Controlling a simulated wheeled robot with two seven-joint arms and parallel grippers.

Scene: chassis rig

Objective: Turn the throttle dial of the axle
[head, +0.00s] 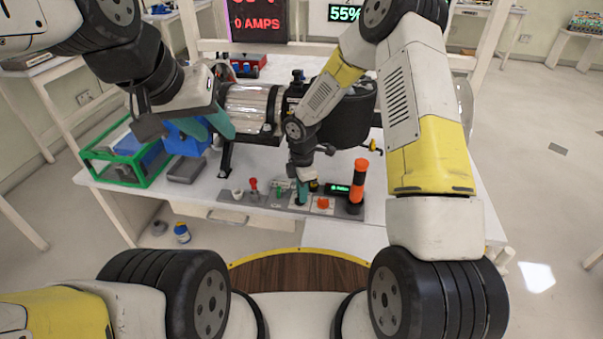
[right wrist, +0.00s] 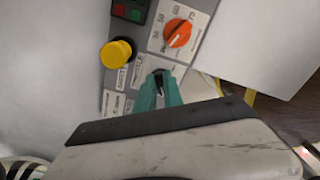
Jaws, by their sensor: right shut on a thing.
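The control panel (head: 340,206) lies along the table's front edge. An orange dial (head: 323,203) sits on its white scale plate; the right wrist view shows this dial (right wrist: 178,33) with a white pointer line and numbers around it. My right gripper (head: 302,194) is low over the panel, left of the dial. In the right wrist view its teal fingers (right wrist: 160,88) are shut on a small dark switch (right wrist: 159,76), apart from the dial. My left gripper (head: 208,124) is open above the table's left part, near a blue block (head: 187,137); contact is unclear.
An orange and black post (head: 357,182) stands at the panel's right end, by a green display (head: 338,188). A silver cylinder (head: 252,105) is behind. A green-framed bin (head: 125,155) is at left. A far screen (head: 346,13) reads 55%.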

